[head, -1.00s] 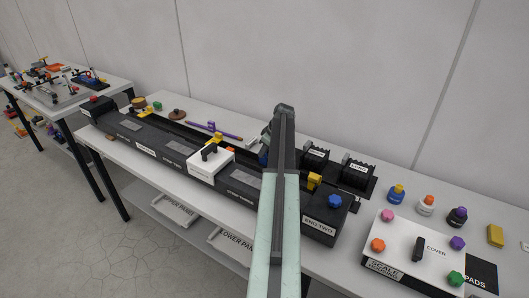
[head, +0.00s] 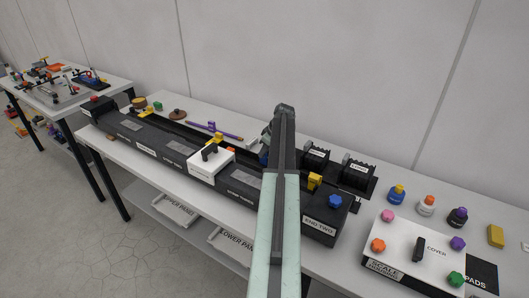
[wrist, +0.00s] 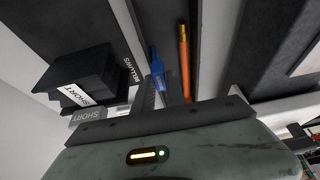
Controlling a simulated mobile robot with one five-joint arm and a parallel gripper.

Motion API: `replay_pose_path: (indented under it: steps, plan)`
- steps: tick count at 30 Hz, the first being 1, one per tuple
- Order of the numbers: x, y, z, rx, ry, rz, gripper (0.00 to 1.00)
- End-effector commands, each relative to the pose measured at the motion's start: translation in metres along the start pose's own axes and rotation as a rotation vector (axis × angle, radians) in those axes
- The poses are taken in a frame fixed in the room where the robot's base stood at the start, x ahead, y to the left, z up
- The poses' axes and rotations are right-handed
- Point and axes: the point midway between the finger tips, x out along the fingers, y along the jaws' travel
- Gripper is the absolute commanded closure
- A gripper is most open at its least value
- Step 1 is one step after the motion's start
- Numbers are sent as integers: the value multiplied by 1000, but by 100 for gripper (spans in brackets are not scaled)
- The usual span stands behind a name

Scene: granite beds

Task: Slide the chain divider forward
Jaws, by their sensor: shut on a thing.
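A blue upright piece (wrist: 157,70), which I take to be the chain divider, stands in a dark channel in the wrist view. An orange rod (wrist: 184,62) lies along the channel just to its right, apart from it. My gripper (wrist: 163,88) is shut on the blue piece, with its dark fingers on either side of its lower part. In the head view my arm hides the gripper, and only a small bit of blue (head: 263,159) shows at the arm's left edge.
Black bellows blocks (wrist: 84,75) labelled SHORT stand left of the channel. A long dark bed (head: 150,139) carries a white carriage (head: 197,166) with a black handle. A purple rod (head: 220,132) lies behind it. The END TWO block (head: 320,222) and scale housing (head: 400,262) are to the right.

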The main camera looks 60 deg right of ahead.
Motion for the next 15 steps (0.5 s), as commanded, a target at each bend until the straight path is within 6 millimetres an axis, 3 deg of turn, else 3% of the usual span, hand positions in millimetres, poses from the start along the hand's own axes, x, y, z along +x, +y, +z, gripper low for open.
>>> replay_pose_path:
  steps: [7,15]
  plan:
    - [0,-4,1,0,-1,0,100]
    - [0,-36,1,-1,-1,0,100]
